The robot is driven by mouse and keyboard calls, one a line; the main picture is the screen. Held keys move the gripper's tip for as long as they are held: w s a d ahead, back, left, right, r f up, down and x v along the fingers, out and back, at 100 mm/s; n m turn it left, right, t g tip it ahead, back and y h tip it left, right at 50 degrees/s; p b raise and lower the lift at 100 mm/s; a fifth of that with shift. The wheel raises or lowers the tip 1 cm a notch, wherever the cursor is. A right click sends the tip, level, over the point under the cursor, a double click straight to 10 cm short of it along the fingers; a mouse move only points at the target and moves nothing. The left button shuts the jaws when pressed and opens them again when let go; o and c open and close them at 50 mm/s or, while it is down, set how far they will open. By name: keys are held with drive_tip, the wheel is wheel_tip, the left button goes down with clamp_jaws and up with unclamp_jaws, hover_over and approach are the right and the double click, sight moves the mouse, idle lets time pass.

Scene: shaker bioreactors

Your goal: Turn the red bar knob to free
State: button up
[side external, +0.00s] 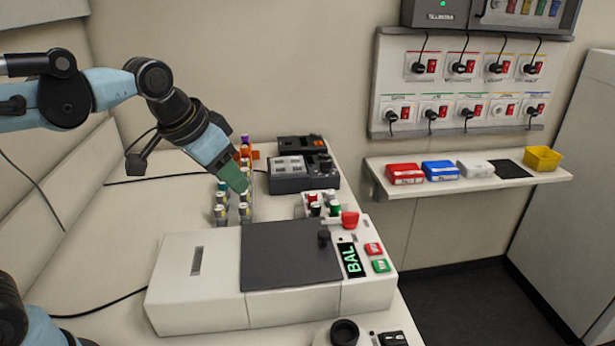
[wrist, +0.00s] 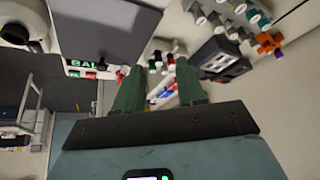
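The red bar knob (side external: 350,219) sits at the back right corner of the white machine (side external: 195,290), beside a small rack of capped tubes. Its exact turn is too small to read. My gripper (side external: 238,180) is up and to the left of the knob, above a row of tubes, clear of the knob. In the wrist view my gripper (wrist: 160,80) shows two green fingers apart, with nothing held between them.
The machine has a dark lid (side external: 290,255) with a black knob (side external: 323,238), a BAL display (side external: 352,260), a red button (side external: 373,249) and a green button (side external: 381,265). A dark grey device (side external: 300,175) stands behind. A wall shelf (side external: 470,185) holds coloured boxes.

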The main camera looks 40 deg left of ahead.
drive_tip(key=w+d+r+m+g, duration=0.1)
drive_tip(key=w+d+r+m, duration=0.1)
drive_tip(key=w+d+r, duration=0.3)
drive_tip(key=m+g, duration=0.5)
hover_over(351, 213)
wheel_tip(351, 213, down, 3)
drive_tip(key=shift+f, duration=6)
clamp_jaws()
